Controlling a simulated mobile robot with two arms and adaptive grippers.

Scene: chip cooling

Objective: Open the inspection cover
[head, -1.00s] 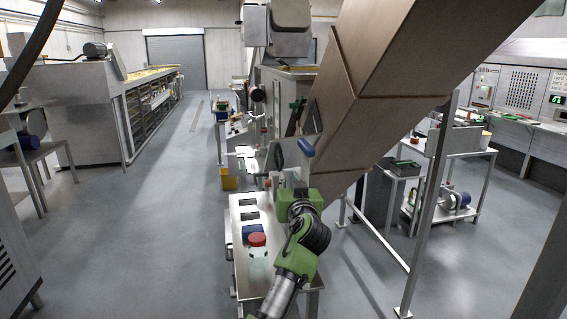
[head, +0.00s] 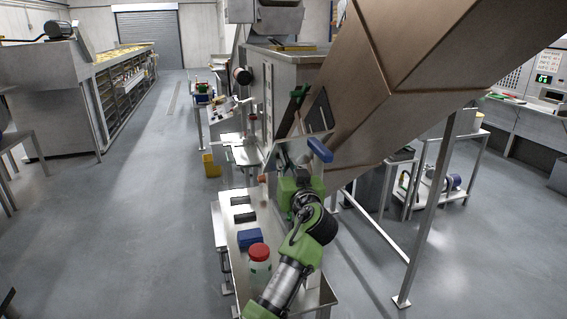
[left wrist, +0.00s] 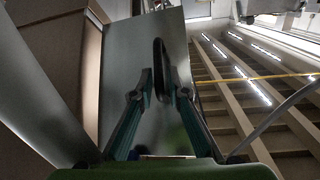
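The inspection cover appears to be the flat grey metal plate (left wrist: 125,70) in the left wrist view, beside the brown chute wall. A dark upright handle (left wrist: 160,65) stands on it. My left gripper (left wrist: 160,92) is open, with one finger on each side of the handle's lower part; I cannot tell whether they touch it. In the head view, my left gripper (head: 300,168) is by the chute's lower left side, near a blue bar-shaped handle (head: 319,150). A dark opening (head: 319,112) shows above on the chute; how far the cover stands open is unclear. My right gripper is out of view.
The brown chute (head: 400,80) slants overhead from the upper right. A steel post (head: 430,220) stands right. The left floor is open.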

